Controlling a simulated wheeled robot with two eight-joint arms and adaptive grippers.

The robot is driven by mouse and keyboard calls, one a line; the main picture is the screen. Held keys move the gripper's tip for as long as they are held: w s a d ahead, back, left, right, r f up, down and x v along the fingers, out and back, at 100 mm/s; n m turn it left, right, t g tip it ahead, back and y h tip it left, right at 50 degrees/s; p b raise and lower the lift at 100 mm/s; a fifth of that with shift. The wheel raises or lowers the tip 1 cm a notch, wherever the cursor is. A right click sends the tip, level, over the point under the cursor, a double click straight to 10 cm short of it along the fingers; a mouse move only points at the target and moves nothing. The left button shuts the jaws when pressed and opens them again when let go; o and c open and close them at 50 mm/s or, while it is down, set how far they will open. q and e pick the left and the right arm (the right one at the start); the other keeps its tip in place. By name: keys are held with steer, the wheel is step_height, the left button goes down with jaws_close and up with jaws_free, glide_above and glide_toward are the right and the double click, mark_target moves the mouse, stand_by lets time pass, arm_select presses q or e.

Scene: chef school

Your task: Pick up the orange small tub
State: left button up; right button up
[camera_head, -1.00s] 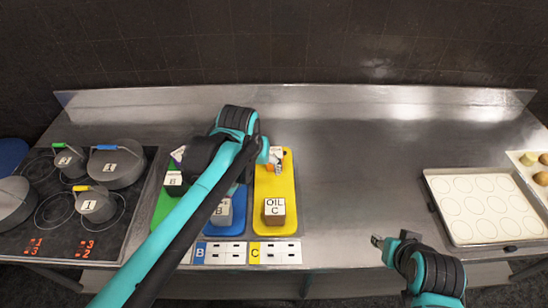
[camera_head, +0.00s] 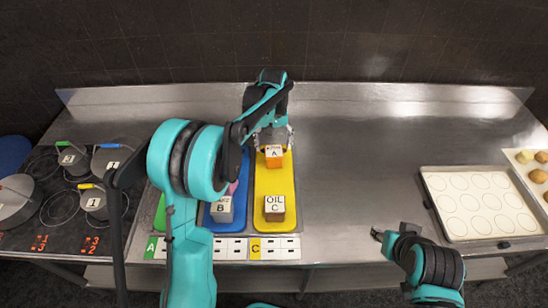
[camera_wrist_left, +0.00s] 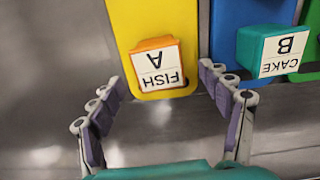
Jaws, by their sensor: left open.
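The orange small tub (camera_head: 274,161) stands at the far end of the yellow tray (camera_head: 273,187), with a white label on top marked A. In the left wrist view the tub (camera_wrist_left: 141,44) shows a label reading FISH A, upside down. My left gripper (camera_head: 273,137) is open at the tub's far side. In the wrist view its two purple-padded fingers (camera_wrist_left: 162,80) are spread wide, pointing toward the tub with nothing held. My right gripper (camera_head: 377,236) is low near the counter's front edge, apart from the trays; its jaw state is unclear.
A brown OIL C tub (camera_head: 275,207) is at the yellow tray's near end. A grey B tub (camera_head: 221,211) sits on the blue tray. A teal CAKE B tub (camera_wrist_left: 268,45) is beside the orange one. Pots and hob are left; the counter's middle is clear.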

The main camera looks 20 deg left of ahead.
mark_target(274, 151)
arm_select(q)
step_height(274, 151, down, 6)
steer(key=shift+d+f+b, duration=0.1)
steer(key=shift+f+b, duration=0.15)
steer(key=shift+b, duration=0.7)
steer(key=shift+r, duration=0.1)
steer(key=shift+c, duration=1.2)
steer(key=c, duration=1.2)
